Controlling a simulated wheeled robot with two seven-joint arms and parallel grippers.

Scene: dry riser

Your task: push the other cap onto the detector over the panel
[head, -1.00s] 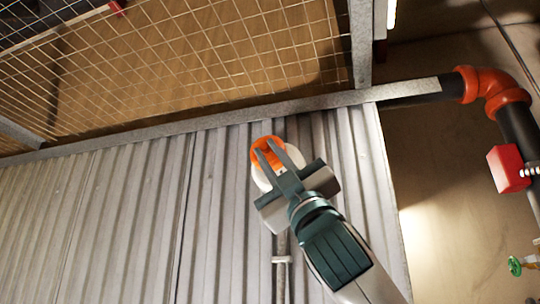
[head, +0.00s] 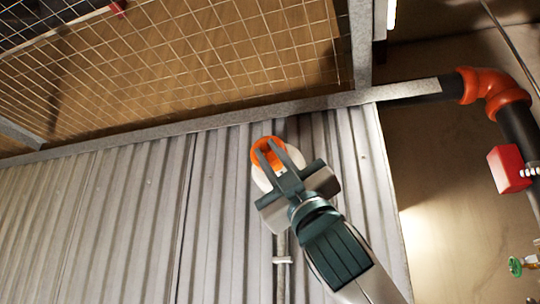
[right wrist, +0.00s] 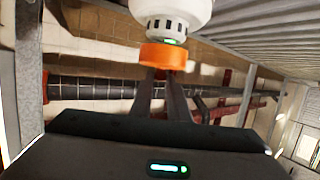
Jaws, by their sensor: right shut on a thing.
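The orange cap (head: 268,140) is held between the fingers of my right gripper (head: 266,151), beneath the white detector (head: 296,157) on the corrugated ceiling. In the right wrist view the cap (right wrist: 163,57) is upright at the fingertips, just under the detector (right wrist: 172,12). The detector's narrower slotted lower part, with a small green light, shows right above the cap's rim. I cannot tell whether the cap touches it or overlaps it. In the head view the fingers and cap hide part of the detector. My left gripper is not in view.
Corrugated sheeting (head: 120,210) lies overhead, with a thin conduit (head: 281,270) running to the detector. A wire mesh panel (head: 200,60) borders it. A dark pipe with orange fittings (head: 490,88) and a red box (head: 508,169) stand at the right.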

